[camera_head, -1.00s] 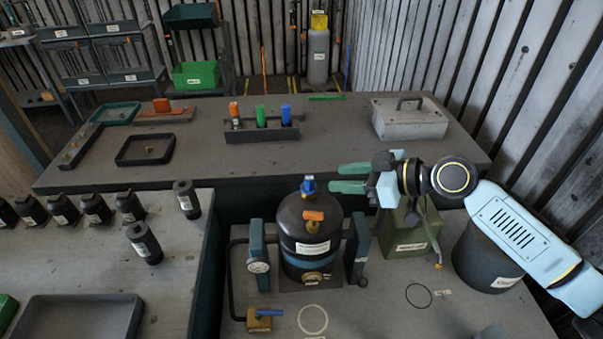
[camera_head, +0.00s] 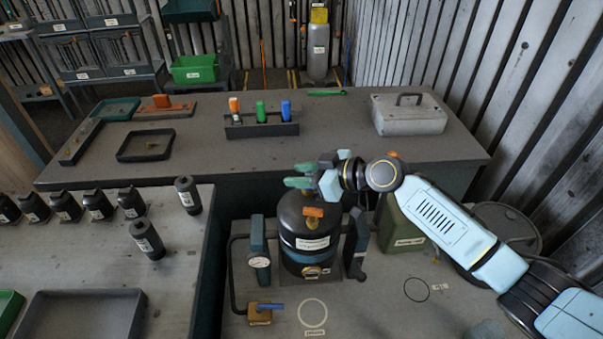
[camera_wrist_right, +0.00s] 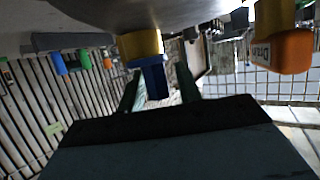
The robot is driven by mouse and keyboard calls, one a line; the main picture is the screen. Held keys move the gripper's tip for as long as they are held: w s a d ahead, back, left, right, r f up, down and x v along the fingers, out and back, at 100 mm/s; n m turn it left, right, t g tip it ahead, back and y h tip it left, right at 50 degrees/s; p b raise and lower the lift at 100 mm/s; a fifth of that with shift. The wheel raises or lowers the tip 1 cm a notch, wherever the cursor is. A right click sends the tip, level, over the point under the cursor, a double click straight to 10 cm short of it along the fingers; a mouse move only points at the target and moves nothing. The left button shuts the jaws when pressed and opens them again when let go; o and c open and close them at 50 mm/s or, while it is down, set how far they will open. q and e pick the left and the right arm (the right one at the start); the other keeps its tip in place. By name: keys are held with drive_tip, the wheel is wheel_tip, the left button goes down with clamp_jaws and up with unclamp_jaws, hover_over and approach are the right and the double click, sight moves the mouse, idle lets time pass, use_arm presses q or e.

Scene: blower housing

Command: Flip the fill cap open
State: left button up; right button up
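A black tank (camera_head: 300,220) stands upright between two dark blue-grey posts. An orange cap-like fitting (camera_head: 313,211) sits on its upper front; it also shows in the right wrist view (camera_wrist_right: 282,50), lettered. A blue lever-like piece (camera_wrist_right: 154,80) on a brass stem shows in the right wrist view; my gripper hides it in the head view. I cannot tell which of the two is the fill cap. My right gripper (camera_head: 301,175) is over the tank top, its green fingers (camera_wrist_right: 158,92) apart, on either side of the blue piece. Contact is unclear. My left gripper is not in view.
A gauge (camera_head: 260,262) and a brass valve with a blue handle (camera_head: 262,312) are left of the tank. A green canister (camera_head: 400,228) stands close to its right, under my right arm. The bench in front, around the painted circle (camera_head: 312,313), is clear.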

clamp_jaws()
drive_tip(key=shift+w+r, duration=0.1)
drive_tip(key=shift+w+r+m+g+h, duration=0.15)
drive_tip(key=shift+w+m+g, duration=0.1)
drive_tip(key=shift+m+g, duration=0.3)
drive_tip(key=shift+w+r+m+g+h, duration=0.1)
drive_tip(key=shift+w+m+g+h, duration=0.1)
drive_tip(key=shift+m+g, duration=0.35)
drive_tip(key=shift+w+m+g, duration=0.45)
drive_tip(key=shift+m+g, duration=0.25)
drive_tip(key=shift+g, duration=0.5)
drive_tip(key=shift+f, duration=0.1)
drive_tip(key=shift+o, duration=0.9)
unclamp_jaws()
